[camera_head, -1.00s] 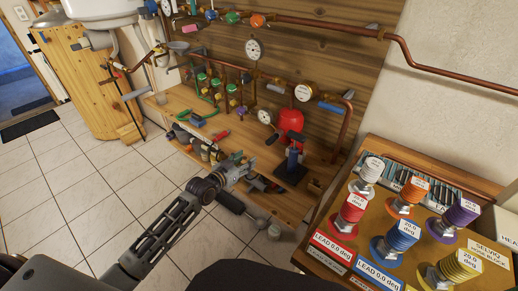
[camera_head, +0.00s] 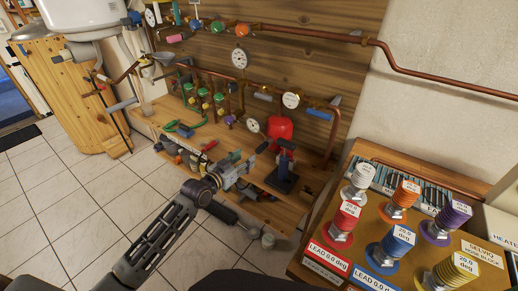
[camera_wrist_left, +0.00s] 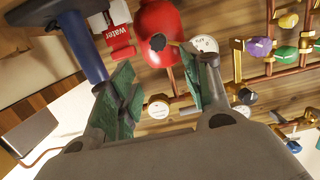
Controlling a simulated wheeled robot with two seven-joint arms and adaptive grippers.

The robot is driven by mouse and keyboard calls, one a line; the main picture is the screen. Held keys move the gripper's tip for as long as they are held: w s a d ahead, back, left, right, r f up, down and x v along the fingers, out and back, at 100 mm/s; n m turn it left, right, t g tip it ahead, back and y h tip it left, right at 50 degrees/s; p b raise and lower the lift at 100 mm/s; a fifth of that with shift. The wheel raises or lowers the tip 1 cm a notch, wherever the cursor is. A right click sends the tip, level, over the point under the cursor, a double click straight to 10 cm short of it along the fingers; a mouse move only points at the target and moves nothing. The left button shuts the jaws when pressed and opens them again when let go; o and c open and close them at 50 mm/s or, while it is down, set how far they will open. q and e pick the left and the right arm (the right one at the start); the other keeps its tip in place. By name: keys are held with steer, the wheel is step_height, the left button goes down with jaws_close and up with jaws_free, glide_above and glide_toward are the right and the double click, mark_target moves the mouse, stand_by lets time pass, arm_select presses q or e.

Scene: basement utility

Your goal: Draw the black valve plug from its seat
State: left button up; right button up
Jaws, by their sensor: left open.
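My left gripper (camera_head: 238,168) reaches over the front of the low wooden bench, near the blue hand pump. In the left wrist view its green-padded fingers (camera_wrist_left: 158,72) are spread with nothing between the pads. A dark knob (camera_wrist_left: 158,42) shows beyond the gap between the fingertips, in front of the red tank (camera_wrist_left: 160,25). It may be the black valve plug, but I cannot tell for sure. Another black cap (camera_wrist_left: 247,96) sits by a brass fitting further right. The plug and its seat are not clear in the head view. My right gripper is not in view.
The blue hand pump (camera_head: 286,164) stands on a black base close to the gripper. The red tank (camera_head: 280,128), gauges (camera_head: 239,58) and copper pipes line the wall. Several coloured labelled blocks stand on a right-hand bench (camera_head: 372,212). Tiled floor (camera_head: 90,200) is free at left.

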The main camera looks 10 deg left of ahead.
mark_target(261, 147)
arm_select(q)
steer(key=x, duration=0.7)
steer(key=shift+w+d+b, duration=0.15)
steer(key=shift+w+b, duration=0.1)
steer(key=shift+b, duration=0.05)
steer(key=shift+x, duration=1.4)
steer(key=shift+b+x, duration=0.3)
steer(key=shift+x, duration=0.55)
steer(key=shift+w+d, duration=0.1)
steer(key=shift+w, duration=0.15)
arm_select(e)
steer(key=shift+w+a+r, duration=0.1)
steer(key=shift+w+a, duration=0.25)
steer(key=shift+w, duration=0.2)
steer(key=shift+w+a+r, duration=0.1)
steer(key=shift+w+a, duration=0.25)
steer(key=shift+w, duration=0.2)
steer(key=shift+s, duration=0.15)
